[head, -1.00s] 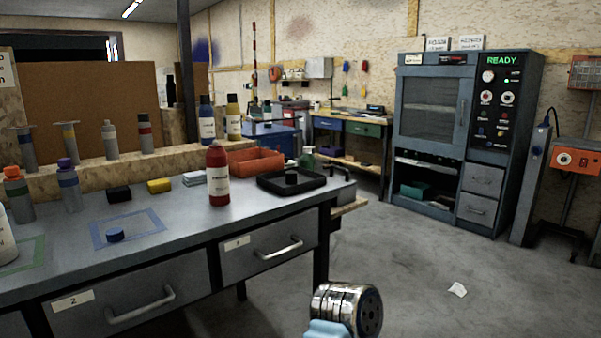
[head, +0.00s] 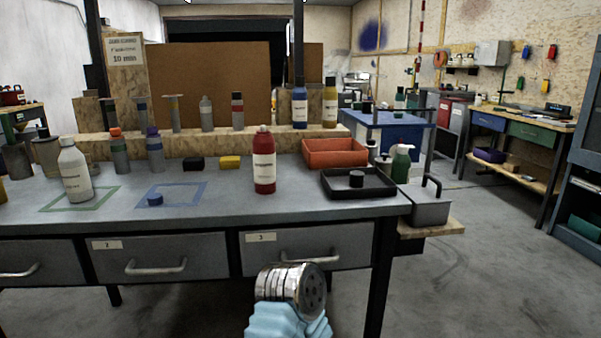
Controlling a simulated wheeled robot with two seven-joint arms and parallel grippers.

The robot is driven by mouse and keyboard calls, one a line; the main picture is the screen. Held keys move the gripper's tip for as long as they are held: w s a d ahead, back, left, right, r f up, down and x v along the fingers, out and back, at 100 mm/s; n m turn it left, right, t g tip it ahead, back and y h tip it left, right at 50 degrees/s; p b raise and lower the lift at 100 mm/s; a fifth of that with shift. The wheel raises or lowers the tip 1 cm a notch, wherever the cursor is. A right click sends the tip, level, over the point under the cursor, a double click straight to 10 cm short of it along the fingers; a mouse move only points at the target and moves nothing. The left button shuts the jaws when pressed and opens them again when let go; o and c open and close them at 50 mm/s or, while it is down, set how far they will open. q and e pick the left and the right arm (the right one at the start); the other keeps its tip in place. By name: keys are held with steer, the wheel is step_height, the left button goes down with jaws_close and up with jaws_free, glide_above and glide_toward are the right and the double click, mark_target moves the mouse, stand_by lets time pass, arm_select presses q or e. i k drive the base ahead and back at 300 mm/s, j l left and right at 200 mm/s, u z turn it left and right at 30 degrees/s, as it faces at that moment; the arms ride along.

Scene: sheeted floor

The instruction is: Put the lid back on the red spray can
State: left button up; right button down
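The red spray can (head: 264,172) stands upright on the grey workbench (head: 225,213), right of its middle, with a pale label. Its top is narrow and reddish; I cannot make out its nozzle. A small black round cap-like piece (head: 356,179) sits in the black tray (head: 385,190) to the right of the can. I cannot tell from looks alone which lid belongs to the red can. Neither gripper's fingers are in view.
A white can (head: 75,174) stands in a green taped square at left. An orange bin (head: 334,152) is behind the black tray, with a green pump bottle (head: 401,163) beside it.

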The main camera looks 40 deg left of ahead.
mark_target(264, 141)
steer(key=i+l+u, duration=0.3)
steer(key=l+u, duration=0.3)
steer(key=i+l+u, duration=0.1)
steer(key=l+u, duration=0.2)
steer(key=l, duration=0.25)
